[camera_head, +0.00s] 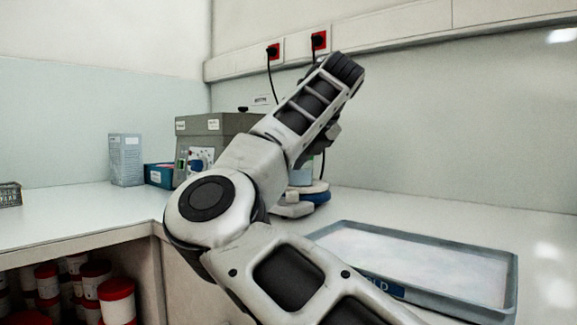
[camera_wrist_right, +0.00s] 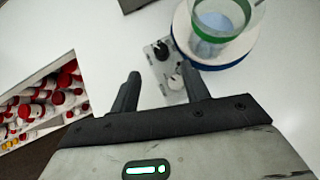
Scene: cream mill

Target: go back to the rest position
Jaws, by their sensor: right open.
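My right arm (camera_head: 225,195) crosses the middle of the head view, bent at a joint, with its forearm raised toward the wall. Its gripper is hidden or hard to make out there. In the right wrist view my right gripper (camera_wrist_right: 160,88) is open, its two dark fingers apart with nothing between them but a view of a knobbed panel (camera_wrist_right: 165,65) beyond. A clear cup with a green rim (camera_wrist_right: 222,35) stands on a round white and blue base just past the right finger. My left gripper is in neither view.
A grey machine (camera_head: 215,128), a pale box (camera_head: 126,160) and a wire basket (camera_head: 10,195) stand on the white counter. A grey tray (camera_head: 509,285) lies at right. The round base (camera_head: 312,192) is partly behind my arm. Red-lidded jars (camera_head: 117,300) fill a shelf below left.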

